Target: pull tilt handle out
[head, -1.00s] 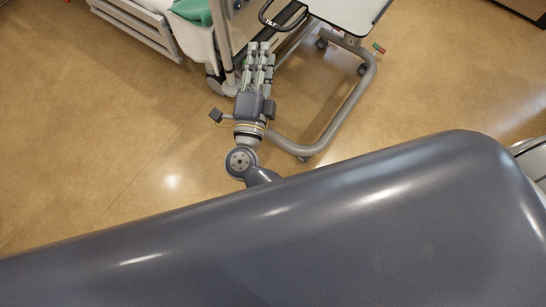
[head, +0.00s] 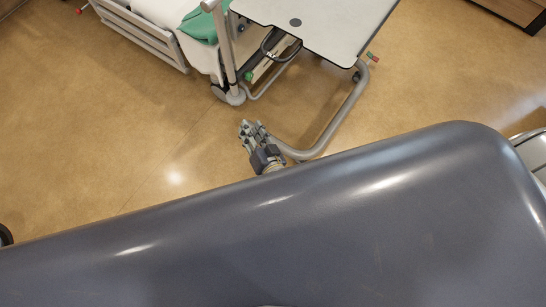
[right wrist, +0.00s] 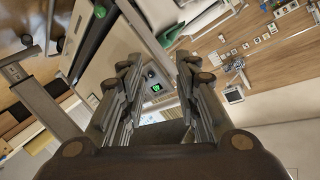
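The tilt handle (head: 264,47), a dark loop, shows beside the left edge of the overbed table's pale top (head: 325,22) in the head view. How far out it stands is hard to tell. My right gripper (head: 251,129) is over the floor, clearly apart from the handle and nearer to me. In the right wrist view its fingers (right wrist: 157,78) are spread with nothing held between them. I cannot pick out the handle in that view. My left gripper is not in view.
The table's grey base frame (head: 338,125) curves over the floor just right of my right gripper. The bed (head: 150,35) with a green cloth (head: 199,27) stands at the upper left.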

